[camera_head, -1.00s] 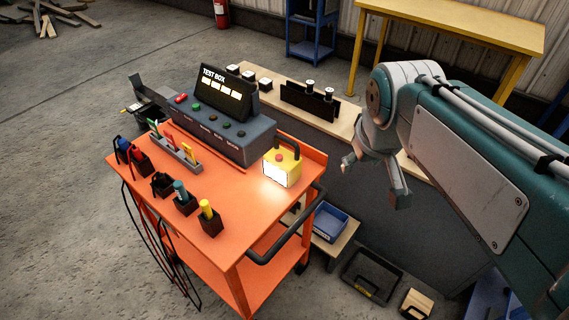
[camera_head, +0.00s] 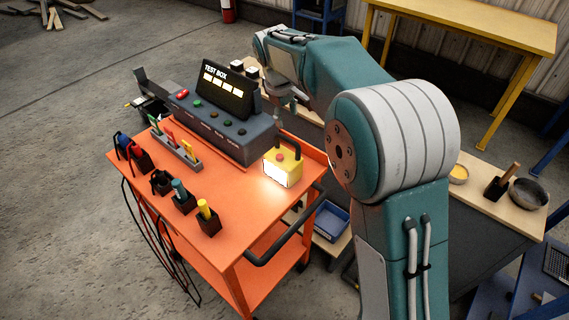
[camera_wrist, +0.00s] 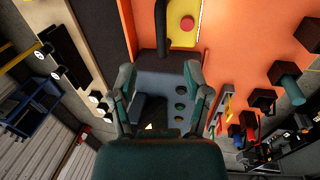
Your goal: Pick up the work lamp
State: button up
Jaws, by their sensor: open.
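The work lamp (camera_head: 283,170) is a small yellow box with a black handle, a red button on top and a glowing front panel. It stands upright on the right part of the orange cart top (camera_head: 245,205). In the wrist view the lamp (camera_wrist: 182,40) shows at the top edge, partly cut off, with its dark handle beside the red button. My gripper (camera_wrist: 159,76) is open and empty, its two fingers spread. In the head view my gripper (camera_head: 284,112) is above and behind the lamp, close to the test box, and apart from the lamp.
The grey test box (camera_head: 225,128) stands just left of the lamp. Holders with tools and a card rack (camera_head: 175,152) line the cart's left and front. A black cart handle (camera_head: 290,235) projects at the right. A workbench (camera_head: 495,205) stands behind.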

aim_at(289, 139)
jog(key=f, duration=0.4)
jog(key=shift+w+d+f, duration=0.3)
jog(key=shift+w+f, duration=0.05)
jog(key=shift+f, duration=0.05)
jog(key=f, duration=0.2)
jog(key=w+f, duration=0.1)
jog(key=f, duration=0.2)
jog(key=shift+w+f, duration=0.1)
jog(key=shift+f, duration=0.25)
jog(key=shift+r, duration=0.1)
grip_shut()
